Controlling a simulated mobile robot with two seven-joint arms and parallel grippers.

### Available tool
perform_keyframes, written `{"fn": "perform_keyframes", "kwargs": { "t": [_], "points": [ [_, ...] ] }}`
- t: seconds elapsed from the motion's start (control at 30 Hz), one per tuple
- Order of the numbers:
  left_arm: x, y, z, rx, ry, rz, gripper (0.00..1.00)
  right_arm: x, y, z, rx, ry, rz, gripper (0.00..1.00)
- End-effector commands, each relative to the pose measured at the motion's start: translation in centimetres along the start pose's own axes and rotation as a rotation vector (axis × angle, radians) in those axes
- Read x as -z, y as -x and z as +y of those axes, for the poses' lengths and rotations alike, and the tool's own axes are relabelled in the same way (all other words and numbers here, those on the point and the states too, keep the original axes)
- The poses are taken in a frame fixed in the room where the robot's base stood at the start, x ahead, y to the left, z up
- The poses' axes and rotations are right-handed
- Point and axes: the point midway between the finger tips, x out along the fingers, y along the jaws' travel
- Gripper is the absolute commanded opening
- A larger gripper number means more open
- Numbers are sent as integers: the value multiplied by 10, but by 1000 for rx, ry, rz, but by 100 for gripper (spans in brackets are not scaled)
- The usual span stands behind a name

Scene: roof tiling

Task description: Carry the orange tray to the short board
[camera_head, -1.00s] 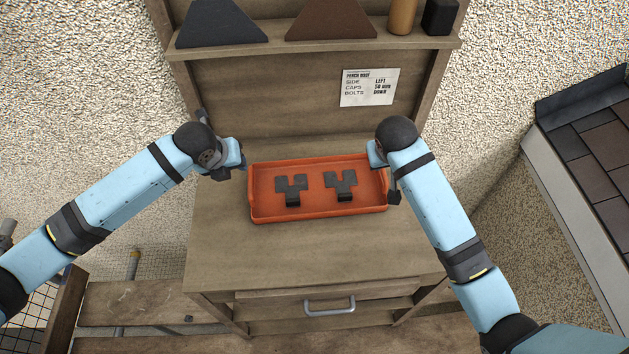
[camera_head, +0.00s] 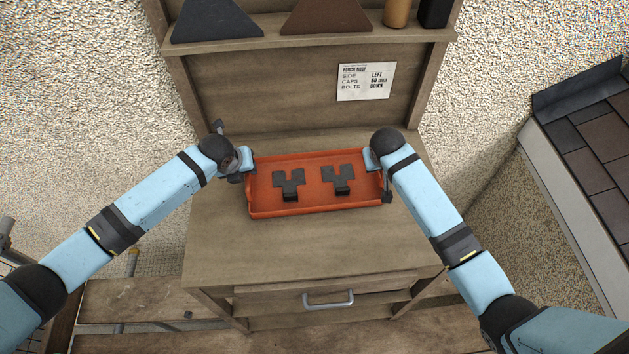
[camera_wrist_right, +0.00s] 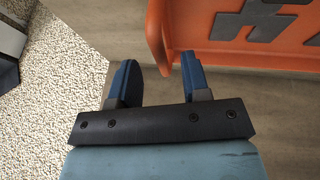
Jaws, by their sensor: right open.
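The orange tray (camera_head: 315,208) lies on the wooden workbench (camera_head: 310,245), with two dark Y-shaped pieces (camera_head: 289,184) (camera_head: 338,179) in it. My left gripper (camera_head: 245,164) is at the tray's left end; its fingers are too hidden to tell whether they are open. My right gripper (camera_head: 376,168) is at the tray's right end. In the right wrist view the right gripper (camera_wrist_right: 159,62) is open, and the tray's end wall (camera_wrist_right: 158,35) comes between its fingertips without a visible grip. I cannot tell which board is the short board.
A shelf (camera_head: 330,42) above the bench holds dark and brown slabs and two small containers. A note (camera_head: 366,82) is on the back panel. A drawer handle (camera_head: 328,299) is at the front. Wooden planks (camera_head: 140,305) lie lower left; a tiled roof section (camera_head: 590,140) is at right.

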Motion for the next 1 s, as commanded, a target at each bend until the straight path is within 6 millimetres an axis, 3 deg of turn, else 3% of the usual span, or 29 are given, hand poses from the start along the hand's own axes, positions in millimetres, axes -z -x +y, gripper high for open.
{"fn": "perform_keyframes", "kwargs": {
  "t": [0.1,0.27,0.63,0.67,0.83,1.0],
  "points": [
    [0,-19,0,0,2,1,43,1,-18,0,-1,0,0,43],
    [0,-33,0,0,1,0,43,0,-33,0,0,-1,0,43],
    [0,-38,0,1,0,-1,43,0,-38,0,0,-1,2,43],
    [0,-38,0,1,0,-1,41,0,-37,0,0,-1,2,41],
    [0,-37,0,0,0,-1,2,0,-37,0,0,-1,1,2],
    [0,-37,0,1,0,-1,0,0,-37,0,0,-1,1,0]
  ]
}}
